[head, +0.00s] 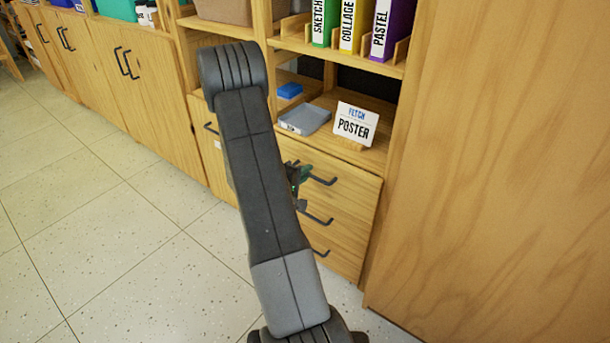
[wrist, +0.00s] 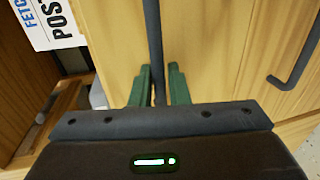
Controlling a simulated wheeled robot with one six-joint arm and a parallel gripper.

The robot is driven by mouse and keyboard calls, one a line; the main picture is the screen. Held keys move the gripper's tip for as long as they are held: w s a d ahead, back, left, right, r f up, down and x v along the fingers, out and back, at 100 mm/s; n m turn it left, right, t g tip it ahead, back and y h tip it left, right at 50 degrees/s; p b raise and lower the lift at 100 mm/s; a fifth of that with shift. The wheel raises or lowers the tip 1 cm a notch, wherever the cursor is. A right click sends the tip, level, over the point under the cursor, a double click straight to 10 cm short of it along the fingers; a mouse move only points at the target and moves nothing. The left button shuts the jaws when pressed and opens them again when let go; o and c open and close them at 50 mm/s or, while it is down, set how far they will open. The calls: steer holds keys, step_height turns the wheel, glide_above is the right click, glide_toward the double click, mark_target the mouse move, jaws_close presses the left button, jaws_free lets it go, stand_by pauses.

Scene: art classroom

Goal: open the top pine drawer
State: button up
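The top pine drawer (head: 352,177) is the uppermost of a stack of three under the open shelf. Its front looks flush with the drawers below. Its dark bar handle (head: 322,181) is partly hidden behind my gripper and arm in the head view. My gripper (head: 298,179) is at this handle.
The second drawer's handle (head: 317,219) is just below and also shows in the wrist view (wrist: 298,62). A "POSTER" sign (head: 356,124) and a grey tray (head: 305,119) stand on the shelf above. A tall wooden panel (head: 490,170) rises at the right. Open floor (head: 130,250) lies to the left.

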jaws_close()
steer(key=f+p+v, duration=0.2)
steer(key=p+v, duration=0.2)
steer(key=v, duration=0.9)
steer(key=s+f+p+v, duration=0.1)
steer(key=f+p+v, duration=0.2)
steer(key=v, duration=1.1)
steer(key=shift+a+f+p, duration=0.3)
steer(key=shift+a+p, duration=0.05)
steer(key=shift+p, duration=0.85)
steer(key=shift+s, duration=0.15)
jaws_free()
steer(key=p+v, duration=0.2)
steer(key=v, duration=1.1)
steer(key=shift+s+a, duration=0.25)
steer(key=shift+s, duration=0.05)
